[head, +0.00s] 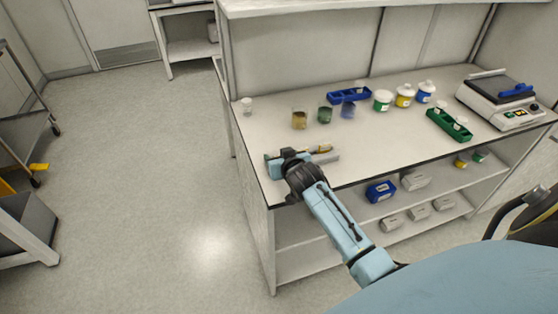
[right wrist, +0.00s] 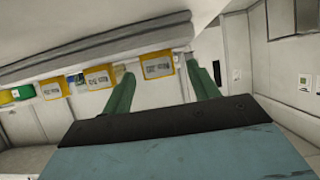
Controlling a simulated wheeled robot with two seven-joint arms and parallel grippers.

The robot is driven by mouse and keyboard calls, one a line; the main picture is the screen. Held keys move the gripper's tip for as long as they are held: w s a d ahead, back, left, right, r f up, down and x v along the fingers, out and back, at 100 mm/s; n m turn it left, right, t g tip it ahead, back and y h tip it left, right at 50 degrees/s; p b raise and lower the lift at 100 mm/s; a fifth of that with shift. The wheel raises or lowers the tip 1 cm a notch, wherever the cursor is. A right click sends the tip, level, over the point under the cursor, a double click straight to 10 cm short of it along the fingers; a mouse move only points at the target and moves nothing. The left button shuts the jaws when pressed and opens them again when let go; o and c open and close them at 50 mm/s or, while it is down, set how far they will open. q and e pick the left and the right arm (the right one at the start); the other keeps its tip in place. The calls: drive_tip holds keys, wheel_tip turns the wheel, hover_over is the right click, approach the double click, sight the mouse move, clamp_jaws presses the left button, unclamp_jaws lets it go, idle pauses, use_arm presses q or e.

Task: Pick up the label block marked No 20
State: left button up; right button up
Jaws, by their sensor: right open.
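Several yellow-framed label blocks with pale faces stand in a row in the right wrist view; their printed marks are too blurred to read, so I cannot tell which is No 20. One label block (right wrist: 160,66) lies between my fingertips in the picture, a second (right wrist: 100,77) is just left of the left finger, and a third (right wrist: 54,89) is farther left. In the head view a small yellow label block (head: 324,149) shows on the bench beside my right gripper (head: 288,155). The right gripper (right wrist: 160,71) is open, with its green fingers apart. My left gripper is not in view.
The white bench (head: 400,145) carries beakers, a blue rack (head: 349,95), white-lidded jars, a green rack (head: 449,125) and a hotplate-like device (head: 500,98). A grey bar (head: 326,158) lies beside the gripper. Floor at left is open.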

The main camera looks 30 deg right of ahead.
drive_tip(key=c, duration=1.1)
